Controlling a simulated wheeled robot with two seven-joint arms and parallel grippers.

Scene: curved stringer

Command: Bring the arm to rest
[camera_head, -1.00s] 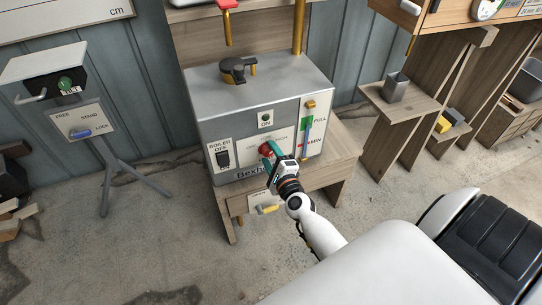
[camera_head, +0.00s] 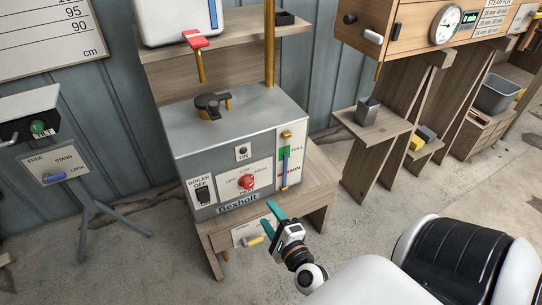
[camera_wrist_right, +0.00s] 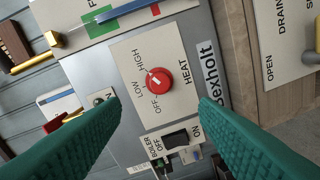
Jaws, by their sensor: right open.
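My right gripper (camera_head: 277,213) is in front of the lower front of the grey boiler box (camera_head: 240,113), with its teal fingers apart and nothing between them. In the right wrist view the two teal fingers (camera_wrist_right: 160,125) stand wide on either side of the picture. The red heat knob (camera_head: 246,182) sits on the box's front panel, apart from the fingers; it also shows in the wrist view (camera_wrist_right: 159,81) beyond them. My left gripper is not in view.
The box stands on a wooden bench (camera_head: 318,180) with a yellow-handled drain valve (camera_head: 252,241) below. A tilt stand (camera_head: 77,183) is at left. Concrete floor in front is clear.

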